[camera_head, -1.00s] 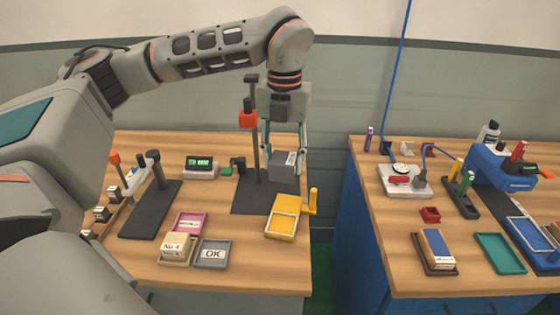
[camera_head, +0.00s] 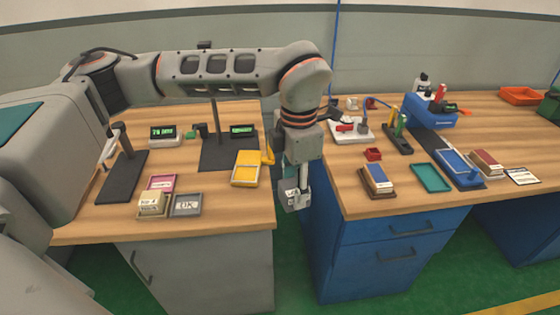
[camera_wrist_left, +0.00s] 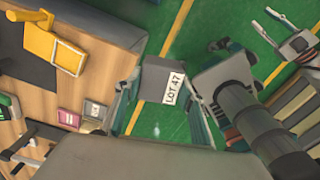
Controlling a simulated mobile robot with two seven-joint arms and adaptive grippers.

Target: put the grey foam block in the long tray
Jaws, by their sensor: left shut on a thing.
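The grey foam block (camera_head: 294,198) hangs in my left gripper (camera_head: 292,188), which is shut on it. They are in front of the gap between the two benches, clear of the tops. In the left wrist view the block (camera_wrist_left: 164,80) shows its white LOT 47 label between the fingers, over green floor. A teal tray (camera_head: 431,178) lies empty on the right bench.
On the left bench are a yellow tray (camera_head: 246,168), a grey OK tray (camera_head: 186,205) and a black stand. A blue machine (camera_head: 430,110) stands behind.

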